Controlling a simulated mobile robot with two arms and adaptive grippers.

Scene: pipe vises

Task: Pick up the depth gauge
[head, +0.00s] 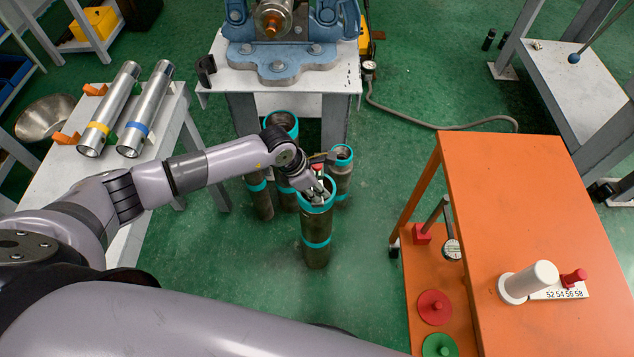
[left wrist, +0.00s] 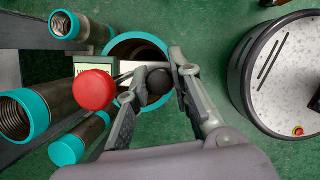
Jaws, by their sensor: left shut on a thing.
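My left gripper (head: 318,188) is at the mouth of the front upright pipe (head: 316,235), which has teal bands. In the left wrist view my left gripper (left wrist: 162,84) is shut on the dark rounded grip of a gauge, which I take to be the depth gauge. Its red knob (left wrist: 95,90) and a pale marked plate (left wrist: 86,66) show at the left of the fingers. The teal rim of the pipe (left wrist: 135,36) is just behind the gauge. Whether the gauge touches the rim or reaches inside I cannot tell. My right gripper is out of view.
Several teal-banded pipes (head: 261,197) stand behind the front one, below the vise table (head: 218,76). Two silver pipes (head: 110,112) lie on the left bench. An orange cart (head: 540,210) at right carries a white cylinder (head: 535,278) and a numbered plate. Green floor is clear between.

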